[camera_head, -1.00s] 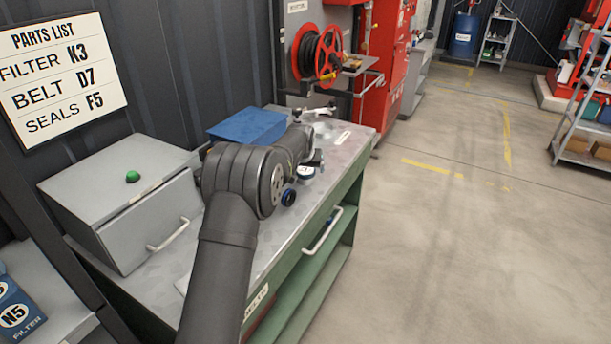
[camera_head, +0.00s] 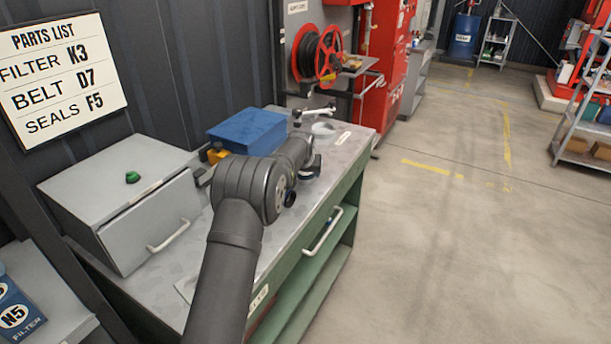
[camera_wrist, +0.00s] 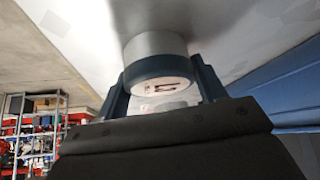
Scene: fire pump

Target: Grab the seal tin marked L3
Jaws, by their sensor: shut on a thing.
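In the wrist view my gripper (camera_wrist: 162,82) has its two dark teal fingers closed around the sides of a short round pale-grey tin (camera_wrist: 154,46). The tin's near face is a pale disc with a dark rim; it bears a dark mark too small and slanted to read, so I cannot confirm L3. A pale bench surface lies behind the tin; I cannot tell whether they touch. In the head view my arm hides most of the gripper.
A blue box (camera_head: 248,130) stands on the bench beside my arm, with a grey cabinet (camera_head: 110,195) to its left. A wrench (camera_head: 314,111) and a round pale item (camera_head: 325,128) lie at the far end. A hose reel (camera_head: 320,55) is beyond.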

